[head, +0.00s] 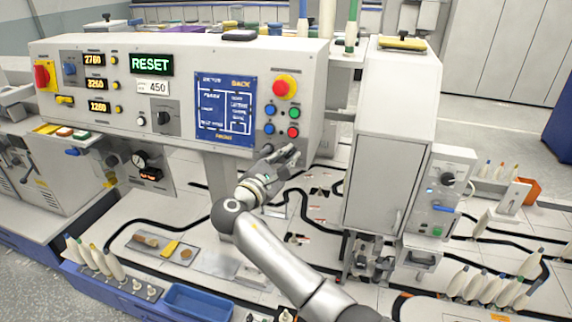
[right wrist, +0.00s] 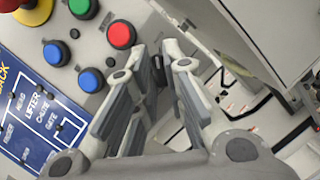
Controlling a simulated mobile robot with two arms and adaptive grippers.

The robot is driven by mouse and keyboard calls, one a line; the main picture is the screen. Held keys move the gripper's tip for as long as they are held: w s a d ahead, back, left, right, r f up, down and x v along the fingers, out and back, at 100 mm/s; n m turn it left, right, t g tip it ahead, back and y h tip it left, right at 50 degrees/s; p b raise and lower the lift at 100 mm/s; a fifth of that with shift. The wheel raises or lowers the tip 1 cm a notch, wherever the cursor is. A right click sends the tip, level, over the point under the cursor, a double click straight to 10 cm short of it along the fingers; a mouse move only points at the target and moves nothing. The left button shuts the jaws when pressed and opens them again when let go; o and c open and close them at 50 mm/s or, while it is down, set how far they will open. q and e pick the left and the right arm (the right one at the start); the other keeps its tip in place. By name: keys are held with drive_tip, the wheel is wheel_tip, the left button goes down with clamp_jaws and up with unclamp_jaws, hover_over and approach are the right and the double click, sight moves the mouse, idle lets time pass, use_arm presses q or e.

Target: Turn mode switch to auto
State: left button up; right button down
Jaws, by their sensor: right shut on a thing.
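In the head view my right gripper (head: 284,155) is at the lower right of the large grey control panel (head: 185,75), just below its coloured buttons. In the right wrist view the two fingers (right wrist: 157,66) are closed around a small dark thing (right wrist: 158,73) at the panel, which looks like a switch knob. Most of it is hidden by the fingers, so its label and position cannot be read. A black rotary switch (head: 163,118) sits further left on the panel, apart from the gripper. The left gripper is not in view.
A red push button (right wrist: 120,35) and blue button (right wrist: 91,80) are close to the fingers. A yellow-ringed red emergency button (head: 285,86) is above. A tall grey cabinet (head: 390,135) stands right of the gripper. The display (head: 152,64) reads RESET.

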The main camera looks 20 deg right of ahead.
drive_tip(key=shift+m+g+b, duration=0.3)
drive_tip(key=shift+m, duration=0.4)
drive_tip(key=c, duration=1.5)
unclamp_jaws()
drive_tip(key=v, duration=0.7)
drive_tip(key=shift+s+a, duration=0.2)
drive_tip(key=shift+a, duration=0.1)
drive_tip(key=shift+f, duration=0.1)
